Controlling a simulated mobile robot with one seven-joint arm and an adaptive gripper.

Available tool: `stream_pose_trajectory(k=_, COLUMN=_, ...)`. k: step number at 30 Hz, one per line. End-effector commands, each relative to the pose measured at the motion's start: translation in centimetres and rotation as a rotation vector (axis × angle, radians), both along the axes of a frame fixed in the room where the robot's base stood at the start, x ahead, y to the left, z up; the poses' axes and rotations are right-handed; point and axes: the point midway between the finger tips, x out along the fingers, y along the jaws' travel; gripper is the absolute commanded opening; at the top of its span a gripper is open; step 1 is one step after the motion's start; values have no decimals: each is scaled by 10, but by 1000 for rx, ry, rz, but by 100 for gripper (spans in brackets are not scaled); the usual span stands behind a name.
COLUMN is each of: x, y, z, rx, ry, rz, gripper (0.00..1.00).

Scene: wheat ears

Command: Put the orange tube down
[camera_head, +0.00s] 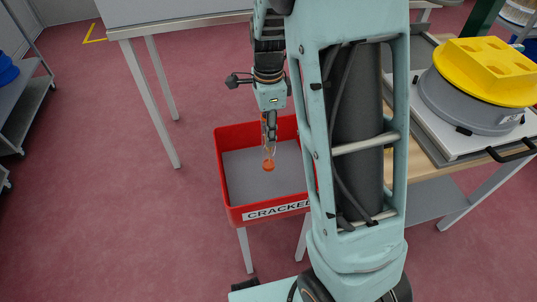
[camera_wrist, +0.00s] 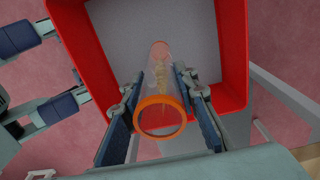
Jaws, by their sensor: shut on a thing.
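The orange tube is a clear tube with an orange ring at its near end in the wrist view (camera_wrist: 160,114), and a wheat ear shows inside it. In the head view its orange end (camera_head: 268,165) shows below my gripper (camera_head: 269,140). My gripper is shut on the tube, with one finger on each side of it in the wrist view (camera_wrist: 160,100). The tube is held over a red bin (camera_head: 223,180) with a grey floor, labelled "CRACKED". I cannot tell whether the tube touches the floor of the bin.
A table with a grey round device (camera_head: 470,105) and a yellow tray (camera_head: 490,68) on top stands at the right. A white table (camera_head: 180,25) stands behind the bin. A shelf trolley (camera_head: 25,90) is at the far left. The red floor at left is clear.

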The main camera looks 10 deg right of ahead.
Motion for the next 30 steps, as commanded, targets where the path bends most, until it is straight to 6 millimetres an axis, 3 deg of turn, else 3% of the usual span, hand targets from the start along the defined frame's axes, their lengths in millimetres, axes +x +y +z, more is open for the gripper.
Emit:
stream_pose_trajectory(k=13, x=0, y=0, z=-51, rx=0, ry=1, rz=2, gripper=0)
stream_pose_trajectory(k=25, x=0, y=0, z=-57, rx=0, ry=0, rz=3, gripper=0)
stream_pose_trajectory(k=26, x=0, y=0, z=-56, rx=0, ry=-1, rz=3, gripper=31)
stream_pose_trajectory(k=30, x=0, y=0, z=-55, rx=0, ry=0, rz=3, gripper=45)
